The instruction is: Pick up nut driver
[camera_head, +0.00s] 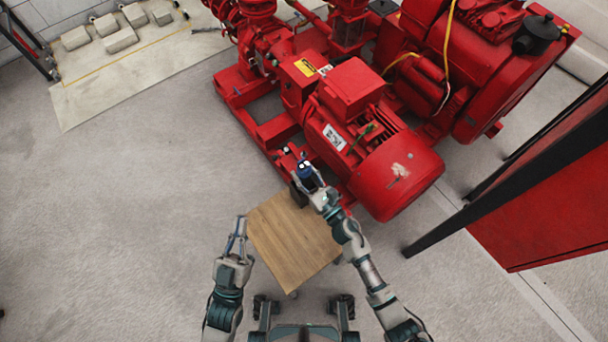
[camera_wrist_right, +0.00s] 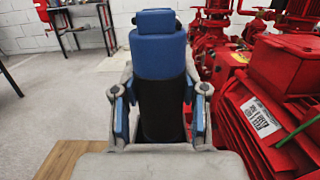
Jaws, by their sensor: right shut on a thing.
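The nut driver (camera_wrist_right: 160,75), with a blue upper part and a black lower part, stands between the blue-padded fingers of my right gripper (camera_wrist_right: 162,115) in the right wrist view. The gripper is shut on it. In the head view, the blue top of the nut driver (camera_head: 305,169) shows at my right gripper (camera_head: 304,182), above the far right side of the wooden table and beside the red pumpset. The tool's lower end is hidden in the wrist view. My left gripper (camera_head: 237,234) is open and empty by the table's left edge.
The small wooden table (camera_head: 285,240) has a bare top in front of me. The red pumpset (camera_head: 350,120) stands close behind it. A red panel with dark posts (camera_head: 545,215) is at the right. Open grey floor (camera_head: 120,210) lies at the left.

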